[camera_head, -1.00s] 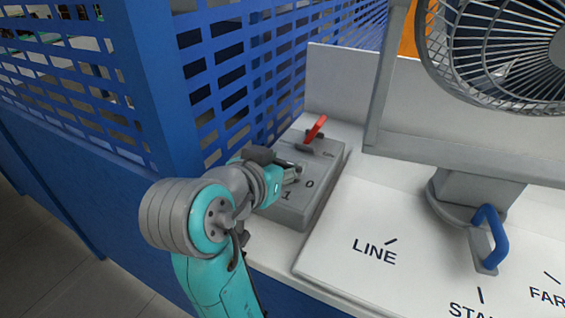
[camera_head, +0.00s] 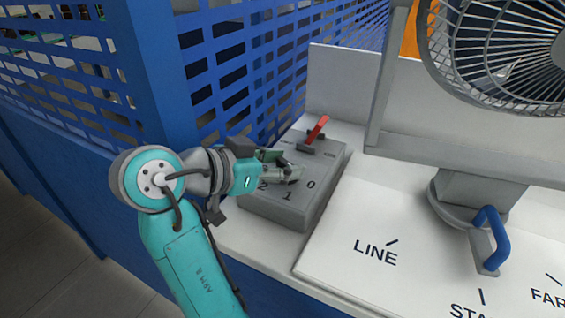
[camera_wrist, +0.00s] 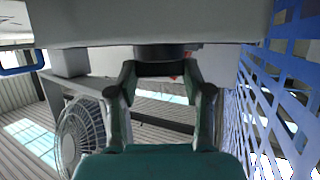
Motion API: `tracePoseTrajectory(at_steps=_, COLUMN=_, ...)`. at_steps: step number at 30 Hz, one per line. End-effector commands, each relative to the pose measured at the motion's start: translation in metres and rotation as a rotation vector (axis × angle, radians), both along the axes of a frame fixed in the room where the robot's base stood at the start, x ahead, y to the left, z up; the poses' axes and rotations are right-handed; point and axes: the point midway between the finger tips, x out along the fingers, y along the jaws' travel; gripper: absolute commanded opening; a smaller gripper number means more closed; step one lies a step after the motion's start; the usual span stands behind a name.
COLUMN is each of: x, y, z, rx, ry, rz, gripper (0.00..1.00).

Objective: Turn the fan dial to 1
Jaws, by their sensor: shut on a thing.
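The grey control box (camera_head: 285,208) stands on the white bench, with the marks 0, 1 and 2 on its top. My gripper (camera_head: 284,173) reaches in from the left, low over the box top. In the wrist view, its fingertips (camera_wrist: 160,68) are closed around the dark dial (camera_wrist: 160,51) on the box face. In the head view the dial is mostly hidden by the fingers, and I cannot tell which mark it points to. The fan (camera_head: 520,60) stands at the right; its cage (camera_wrist: 80,135) also shows in the wrist view.
A red lever (camera_head: 318,130) sticks up from the back of the box. A blue perforated fence (camera_head: 225,75) stands close behind and left of my gripper. A white board (camera_head: 370,225) marked LINE and a blue handle (camera_head: 490,228) under the fan are to the right.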

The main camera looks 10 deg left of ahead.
Motion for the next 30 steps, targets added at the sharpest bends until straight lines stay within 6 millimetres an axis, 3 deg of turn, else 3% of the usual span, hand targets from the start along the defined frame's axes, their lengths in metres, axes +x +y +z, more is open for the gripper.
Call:
tracePoseTrajectory(at_steps=9, x=0.0012, y=0.0009, z=0.0003, rx=0.001, ry=-0.001, rz=-0.102, gripper=0.15)
tracePoseTrajectory(at_steps=22, x=0.0012, y=0.0009, z=0.0002, rx=0.000, ry=0.000, rz=-0.114, gripper=0.15)
tracePoseTrajectory(at_steps=23, x=0.0012, y=0.0009, z=0.0002, rx=0.000, ry=0.000, rz=-0.114, gripper=0.52)
tracePoseTrajectory(at_steps=25, x=0.0012, y=0.0008, z=0.0002, rx=0.000, ry=0.000, rz=-0.114, gripper=0.70)
tracePoseTrajectory(at_steps=26, x=0.0012, y=0.0008, z=0.0002, rx=0.000, ry=0.000, rz=-0.114, gripper=0.75)
tracePoseTrajectory(at_steps=30, x=0.0012, y=0.0008, z=0.0001, rx=0.000, ry=0.000, rz=-0.114, gripper=0.75)
